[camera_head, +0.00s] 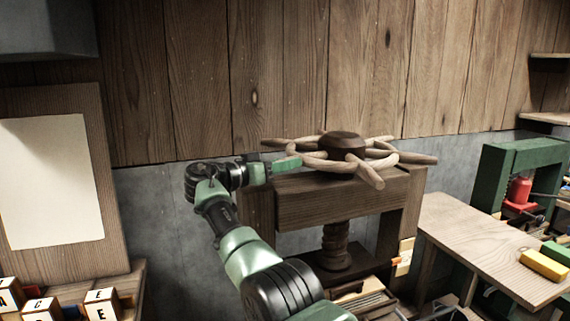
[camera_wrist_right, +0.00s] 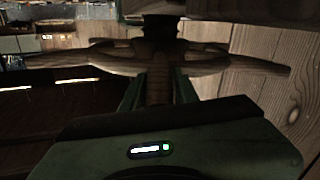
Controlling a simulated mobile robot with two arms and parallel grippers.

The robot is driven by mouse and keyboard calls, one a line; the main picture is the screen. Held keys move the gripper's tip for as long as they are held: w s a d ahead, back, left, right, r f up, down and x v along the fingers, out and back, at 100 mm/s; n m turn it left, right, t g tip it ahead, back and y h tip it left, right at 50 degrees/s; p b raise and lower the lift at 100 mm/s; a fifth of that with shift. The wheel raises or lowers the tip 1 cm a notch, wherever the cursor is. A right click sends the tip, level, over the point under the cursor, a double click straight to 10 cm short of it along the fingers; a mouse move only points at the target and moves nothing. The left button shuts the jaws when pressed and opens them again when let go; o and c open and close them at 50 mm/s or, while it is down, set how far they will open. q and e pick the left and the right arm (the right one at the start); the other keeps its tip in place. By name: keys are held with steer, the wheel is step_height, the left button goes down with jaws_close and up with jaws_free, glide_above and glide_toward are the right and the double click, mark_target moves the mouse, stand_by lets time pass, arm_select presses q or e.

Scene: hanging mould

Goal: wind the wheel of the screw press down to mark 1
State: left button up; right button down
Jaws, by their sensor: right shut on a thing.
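The wooden screw press (camera_head: 325,200) stands against the back wall. Its pale wheel (camera_head: 400,157), with spokes sticking out past the rim and a dark hub, lies flat on top. A threaded screw (camera_head: 335,245) hangs below the beam. My right gripper (camera_head: 290,163) is at the left side of the wheel, shut on a wheel spoke. In the right wrist view the spoke (camera_wrist_right: 159,85) runs between the two fingers, with the wheel rim (camera_wrist_right: 210,65) beyond. I cannot make out mark 1. My left gripper is out of view.
A wooden table (camera_head: 480,235) with a yellow block (camera_head: 544,264) stands at the right, near a green frame (camera_head: 520,160). Letter blocks (camera_head: 100,305) sit at the lower left below a pale board (camera_head: 50,180). The plank wall is close behind the wheel.

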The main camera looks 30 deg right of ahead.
steer(key=shift+r, duration=0.95)
steer(key=c, duration=1.1)
jaws_free()
steer(key=shift+d, duration=0.1)
steer(key=shift+s+f, duration=0.15)
steer(key=shift+f, duration=0.1)
steer(key=shift+a+f, duration=0.2)
steer(key=shift+a, duration=0.1)
steer(key=s+a+b, duration=0.1)
steer(key=a+b, duration=0.1)
steer(key=a, duration=0.5)
steer(key=shift+r, duration=0.25)
steer(key=shift+a, duration=0.1)
